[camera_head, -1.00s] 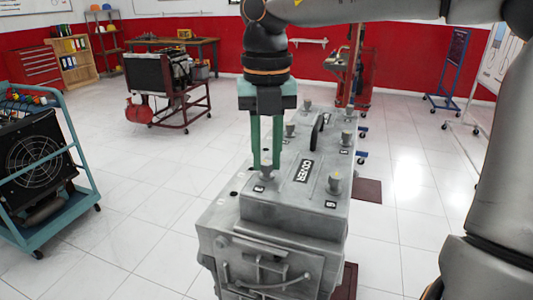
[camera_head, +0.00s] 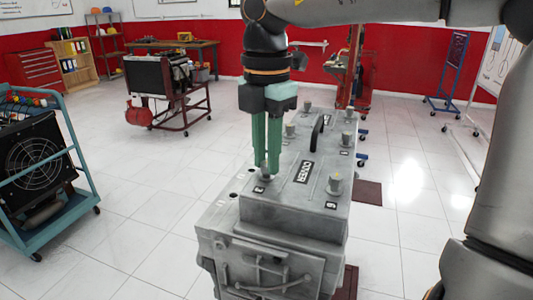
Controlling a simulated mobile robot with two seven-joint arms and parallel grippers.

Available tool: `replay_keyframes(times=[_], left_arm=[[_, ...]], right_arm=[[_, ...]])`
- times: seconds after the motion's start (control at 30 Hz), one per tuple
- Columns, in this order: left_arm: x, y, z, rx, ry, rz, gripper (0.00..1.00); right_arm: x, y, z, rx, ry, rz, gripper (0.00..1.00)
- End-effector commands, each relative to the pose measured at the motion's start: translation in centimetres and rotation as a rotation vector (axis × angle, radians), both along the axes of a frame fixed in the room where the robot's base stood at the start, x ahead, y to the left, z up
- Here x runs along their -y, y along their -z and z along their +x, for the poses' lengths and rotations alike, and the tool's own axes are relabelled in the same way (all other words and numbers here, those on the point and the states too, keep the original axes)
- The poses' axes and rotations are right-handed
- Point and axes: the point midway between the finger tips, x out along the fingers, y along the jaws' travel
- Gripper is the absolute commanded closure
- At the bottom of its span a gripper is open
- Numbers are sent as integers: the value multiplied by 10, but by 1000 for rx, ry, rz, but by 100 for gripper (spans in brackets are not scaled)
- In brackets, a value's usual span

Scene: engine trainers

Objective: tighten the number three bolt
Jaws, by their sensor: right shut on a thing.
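The grey engine block (camera_head: 225,222) stands in front of me with a grey cover (camera_head: 290,215) marked "COVER" on top. Several bolts stand up along both sides of the cover, each by a small dark label. My right gripper (camera_head: 267,172) points straight down at the near-left corner, its green fingers shut on the bolt (camera_head: 266,177) there. The fingers hide most of that bolt, and its label (camera_head: 258,190) is too small to read surely. Another bolt (camera_head: 335,183) stands at the near-right corner, and one (camera_head: 290,130) shows behind the gripper. My left gripper is not in view.
A black handle (camera_head: 317,132) rises from the middle of the cover. A blue wheeled frame with a radiator (camera_head: 35,160) stands at left. An engine on a red stand (camera_head: 160,80) is farther back. The white tiled floor between them is clear.

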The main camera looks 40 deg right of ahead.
Motion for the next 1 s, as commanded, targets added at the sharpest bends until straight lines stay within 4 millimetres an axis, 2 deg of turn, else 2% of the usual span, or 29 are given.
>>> replay_keyframes(times=[0.3, 0.77, 0.8, 1.0], left_arm=[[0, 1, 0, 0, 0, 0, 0], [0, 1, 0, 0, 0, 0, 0], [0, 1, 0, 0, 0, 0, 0], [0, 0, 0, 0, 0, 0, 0]], right_arm=[[0, -1, 0, 3, 99, -1, 100], [0, -1, 0, 3, 114, -1, 100], [0, -1, 0, 3, 114, -1, 75], [0, 0, 0, 2, 113, -1, 53]])
